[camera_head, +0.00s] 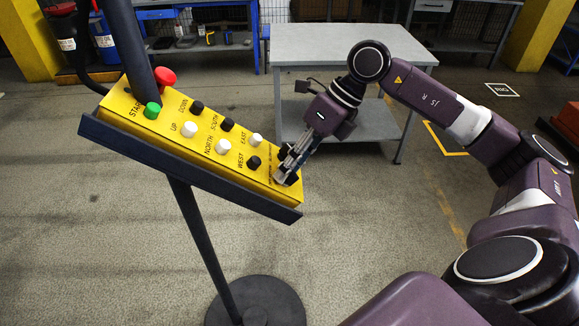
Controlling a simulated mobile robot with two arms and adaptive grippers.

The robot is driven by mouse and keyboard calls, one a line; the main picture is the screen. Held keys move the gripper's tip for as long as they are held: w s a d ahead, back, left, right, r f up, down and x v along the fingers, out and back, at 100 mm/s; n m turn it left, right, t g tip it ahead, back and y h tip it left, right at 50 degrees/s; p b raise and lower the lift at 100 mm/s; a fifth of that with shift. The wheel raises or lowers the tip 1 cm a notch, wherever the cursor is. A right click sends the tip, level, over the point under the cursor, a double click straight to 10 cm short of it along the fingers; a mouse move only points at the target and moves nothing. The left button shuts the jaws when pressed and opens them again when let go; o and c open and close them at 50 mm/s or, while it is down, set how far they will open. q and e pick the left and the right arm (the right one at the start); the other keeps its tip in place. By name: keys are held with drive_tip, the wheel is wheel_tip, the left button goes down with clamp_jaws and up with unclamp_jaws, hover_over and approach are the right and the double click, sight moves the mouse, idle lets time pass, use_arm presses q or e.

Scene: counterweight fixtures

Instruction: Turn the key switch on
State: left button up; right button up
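The yellow control panel (180,133) is tilted on a dark stand. A dark knob-like part (291,179), seemingly the key switch, shows at the panel's lower right end, largely hidden by my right gripper. My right gripper (283,172) reaches in from the upper right, with its fingertips at that part, close to the panel face. I cannot tell whether the fingers are closed on the part or just beside it. The key's position cannot be made out. My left gripper is not in view.
The panel also carries a red button (165,78), a green button (152,110) and several black and white buttons. A round base (255,303) supports the stand. A grey table (345,45) stands behind my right arm. Open floor lies to the left.

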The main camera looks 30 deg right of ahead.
drive_tip(key=v, duration=1.1)
drive_tip(key=shift+d+r, duration=0.15)
drive_tip(key=shift+r, duration=0.2)
drive_tip(key=shift+s, duration=0.1)
